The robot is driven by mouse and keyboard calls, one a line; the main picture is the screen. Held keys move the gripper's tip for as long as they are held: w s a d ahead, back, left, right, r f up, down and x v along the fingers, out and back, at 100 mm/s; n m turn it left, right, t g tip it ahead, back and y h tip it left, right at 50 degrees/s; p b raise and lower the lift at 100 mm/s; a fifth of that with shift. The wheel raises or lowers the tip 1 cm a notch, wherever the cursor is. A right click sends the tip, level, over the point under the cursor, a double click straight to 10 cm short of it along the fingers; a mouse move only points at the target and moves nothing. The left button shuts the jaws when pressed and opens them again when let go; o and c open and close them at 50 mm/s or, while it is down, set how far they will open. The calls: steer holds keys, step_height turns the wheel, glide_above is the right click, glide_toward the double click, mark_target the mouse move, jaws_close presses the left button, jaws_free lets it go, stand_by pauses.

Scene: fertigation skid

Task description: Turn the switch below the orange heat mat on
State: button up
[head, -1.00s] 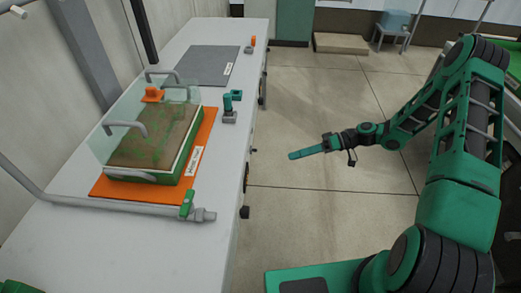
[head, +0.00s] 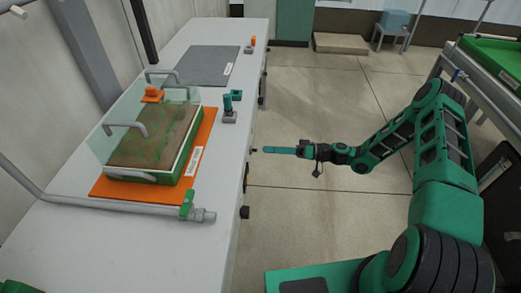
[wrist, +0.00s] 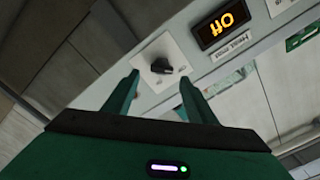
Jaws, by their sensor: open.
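The orange heat mat (head: 110,190) lies on the bench under a green tray of soil with a clear cover. Below it on the bench's front face, a dark knob (head: 245,212) sticks out in the head view. In the wrist view a black rotary switch (wrist: 161,65) sits on a white plate with small markings, too small to read surely. My gripper (wrist: 160,82) is open, its two green fingers on either side of the switch in the picture, apparently short of it.
A display with orange digits (wrist: 223,22) and a label sits beside the switch plate. On the bench are a grey mat (head: 205,66), a teal-topped fitting (head: 228,108) and a grey pipe with a green valve (head: 187,205).

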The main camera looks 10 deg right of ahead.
mark_target(254, 150)
steer(key=shift+w+a, duration=0.2)
steer(key=shift+a, duration=0.7)
steer(key=shift+w+a, duration=0.15)
steer(key=shift+a, duration=0.75)
steer(key=shift+c, duration=0.7)
